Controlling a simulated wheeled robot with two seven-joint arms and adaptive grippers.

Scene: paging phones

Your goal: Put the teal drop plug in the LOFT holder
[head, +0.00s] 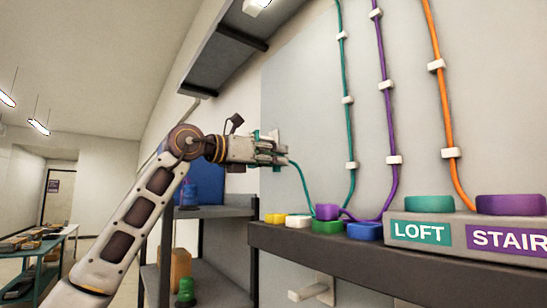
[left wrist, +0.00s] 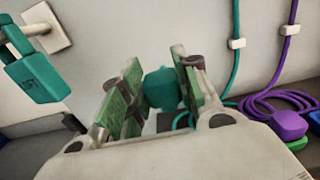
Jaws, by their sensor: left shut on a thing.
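My left gripper (head: 284,150) is shut on the teal drop plug (left wrist: 162,90), raised above the shelf in front of the wall panel. In the left wrist view the plug sits between the two green-padded fingers (left wrist: 152,100). In the head view the gripper mostly hides it. A teal cord (head: 303,181) runs down from the plug towards the shelf. The LOFT holder is the teal block (head: 430,203) on a grey base at the right, above the LOFT label (head: 420,233). The gripper is well to its left and higher. My right gripper is not in view.
A purple plug (head: 327,211) rests on the dark shelf (head: 300,239) near green (head: 326,227), blue (head: 365,231), white (head: 298,221) and yellow (head: 275,218) blocks. A purple holder (head: 511,205) stands right of LOFT. A teal block (left wrist: 38,80) hangs by a white wall mount.

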